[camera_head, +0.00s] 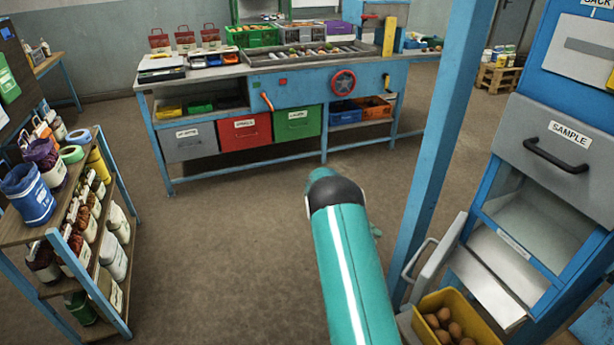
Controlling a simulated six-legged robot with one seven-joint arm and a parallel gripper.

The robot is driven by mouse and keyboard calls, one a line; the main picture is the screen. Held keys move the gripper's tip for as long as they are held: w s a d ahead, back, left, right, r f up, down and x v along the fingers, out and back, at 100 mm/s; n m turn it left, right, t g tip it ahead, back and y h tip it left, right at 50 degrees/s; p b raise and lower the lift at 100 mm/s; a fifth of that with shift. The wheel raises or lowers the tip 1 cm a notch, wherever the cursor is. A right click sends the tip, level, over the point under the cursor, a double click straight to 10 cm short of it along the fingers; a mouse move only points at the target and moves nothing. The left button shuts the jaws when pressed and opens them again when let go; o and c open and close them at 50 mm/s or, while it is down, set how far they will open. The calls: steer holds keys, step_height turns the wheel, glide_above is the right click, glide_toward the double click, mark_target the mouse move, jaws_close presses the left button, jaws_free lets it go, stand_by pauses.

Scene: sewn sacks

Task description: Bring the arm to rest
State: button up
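My arm (350,265) shows as a thick teal link rising from the bottom edge, right of the middle, to a dark joint with a teal cap. It stands out over the open brown floor and appears to touch nothing. A small teal piece shows just right of the link, partly hidden behind it; I cannot tell what it is. My gripper's fingers do not show, so I see neither their opening nor anything held.
A blue workbench (228,93) with coloured drawers stands ahead. A shelf of bottles (112,290) is on the left. A blue post (436,130) stands close right of my arm, beside a cabinet with a SAMPLE drawer (555,150) and a yellow bin of round brown items (485,322).

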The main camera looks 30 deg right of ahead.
steer(key=s+a+r+m+t+y, duration=0.1)
steer(key=s+a+r+m+t, duration=0.1)
steer(key=a+r+m+t, duration=0.45)
steer(key=s+a+r+m+t+y, duration=0.1)
steer(key=s+a+r+m+t, duration=0.2)
steer(key=a+r, duration=0.6)
steer(key=s+a+r+m+t+y, duration=0.2)
steer(key=s+a+r+m+t, duration=0.1)
steer(key=s+a+m+t, duration=0.2)
steer(key=s+a+r+m+t+y, duration=0.2)
steer(key=s+a+r+m+t, duration=0.2)
steer(key=s+a+m, duration=0.4)
steer(key=shift+s+a+r+t, duration=0.2)
steer(key=shift+s+a+t, duration=0.1)
steer(key=shift+a+t, duration=0.45)
steer(key=shift+w, duration=0.1)
